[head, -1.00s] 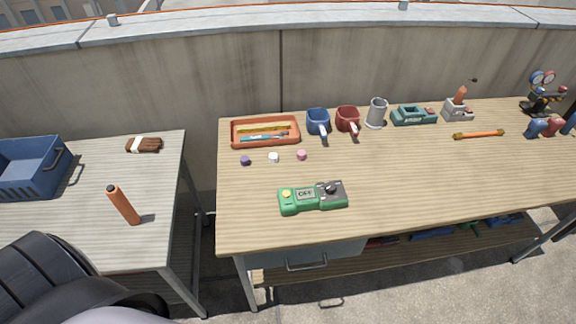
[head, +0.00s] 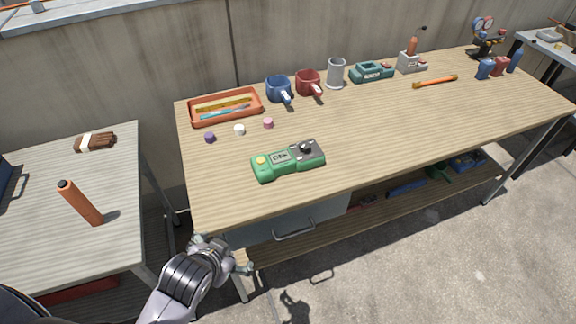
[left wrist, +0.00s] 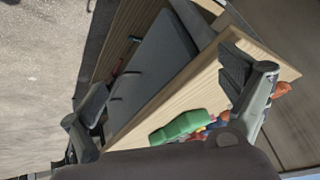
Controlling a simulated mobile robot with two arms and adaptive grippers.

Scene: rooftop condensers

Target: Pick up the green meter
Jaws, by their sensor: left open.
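The green meter (head: 288,160) lies flat on the wooden workbench (head: 370,150), near its front edge. It has a small display, a yellow button and a dark dial on a grey end. It also shows in the left wrist view (left wrist: 180,127), low between the fingers and some way off. My left gripper (head: 240,256) is in front of the bench's front left corner, apart from the meter and below the bench top in the picture. In the left wrist view its fingers (left wrist: 165,95) are spread wide with nothing between them. My right gripper is not in view.
An orange tray (head: 226,121), mugs (head: 279,90) and three small caps stand behind the meter. A drawer (head: 290,220) hangs below the bench front. A side table (head: 60,240) with an orange cylinder (head: 80,203) is at left. The bench top right of the meter is clear.

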